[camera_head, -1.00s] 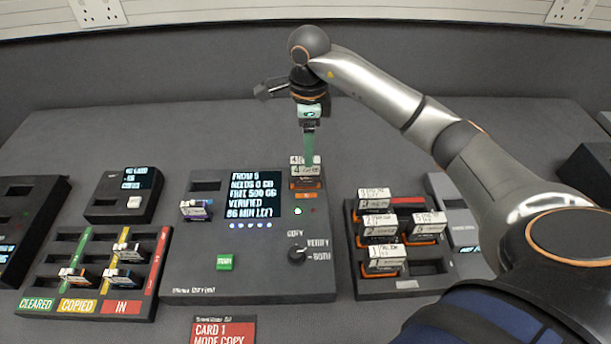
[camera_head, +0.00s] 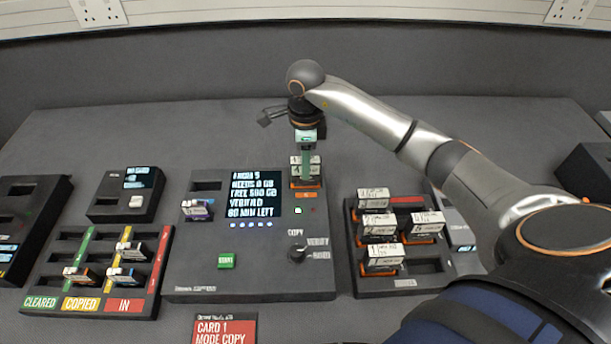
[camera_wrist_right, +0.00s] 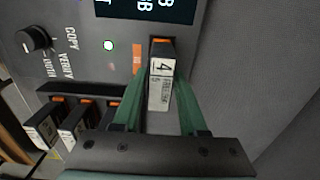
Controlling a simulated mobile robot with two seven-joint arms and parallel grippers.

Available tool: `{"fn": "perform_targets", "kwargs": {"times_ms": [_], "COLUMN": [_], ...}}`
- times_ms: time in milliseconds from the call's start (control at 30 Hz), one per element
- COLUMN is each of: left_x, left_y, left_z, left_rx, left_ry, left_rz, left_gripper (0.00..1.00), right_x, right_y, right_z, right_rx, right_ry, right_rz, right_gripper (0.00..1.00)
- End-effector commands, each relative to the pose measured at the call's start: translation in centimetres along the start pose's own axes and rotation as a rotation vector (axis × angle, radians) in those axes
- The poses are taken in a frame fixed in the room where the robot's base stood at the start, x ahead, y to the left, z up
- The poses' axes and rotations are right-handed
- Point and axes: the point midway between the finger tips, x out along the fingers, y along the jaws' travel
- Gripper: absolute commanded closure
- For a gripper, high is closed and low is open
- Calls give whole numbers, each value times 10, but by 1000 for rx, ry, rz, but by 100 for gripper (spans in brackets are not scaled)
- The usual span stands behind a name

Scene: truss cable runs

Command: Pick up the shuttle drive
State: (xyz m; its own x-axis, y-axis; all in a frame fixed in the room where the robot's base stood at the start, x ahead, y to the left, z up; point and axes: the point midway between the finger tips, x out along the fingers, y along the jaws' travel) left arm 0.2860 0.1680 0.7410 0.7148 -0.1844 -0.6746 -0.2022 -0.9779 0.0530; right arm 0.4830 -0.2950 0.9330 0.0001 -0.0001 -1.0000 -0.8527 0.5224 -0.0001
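A black drive with a white label marked 4 (camera_head: 304,174) stands in the slot at the upper right of the copy station; I take it for the shuttle drive. It also shows in the right wrist view (camera_wrist_right: 161,85), with an orange end. My right gripper (camera_head: 306,158) points down over it. In the right wrist view its green fingers (camera_wrist_right: 160,88) stand on both sides of the drive, with narrow gaps visible, so it looks open around the drive. My left gripper is not in view.
The copy station (camera_head: 188,270) has a screen, a green start button (camera_head: 227,261), a knob (camera_head: 297,252) and a small card (camera_head: 197,209) at its left. A rack (camera_head: 365,285) with several labelled drives stands close on the right. A card tray (camera_head: 50,307) lies left. The table behind is clear.

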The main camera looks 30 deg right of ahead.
Motion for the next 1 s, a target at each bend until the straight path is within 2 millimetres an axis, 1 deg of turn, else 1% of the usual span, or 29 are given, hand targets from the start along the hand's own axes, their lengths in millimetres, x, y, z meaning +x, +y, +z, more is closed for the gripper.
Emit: {"fn": "perform_targets", "kwargs": {"times_ms": [33,300,333,367,1000], "left_x": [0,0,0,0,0], "left_y": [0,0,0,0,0], "left_z": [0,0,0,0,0], "left_rx": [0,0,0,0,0], "left_ry": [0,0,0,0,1], "left_rz": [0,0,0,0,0], "left_gripper": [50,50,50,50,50], "right_x": [0,0,0,0,0], "right_y": [0,0,0,0,0], "right_z": [0,0,0,0,0], "right_rx": [0,0,0,0,0], "right_ry": [0,0,0,0,0], "right_rz": [0,0,0,0,0], "right_gripper": [65,95,99,100,100]}}
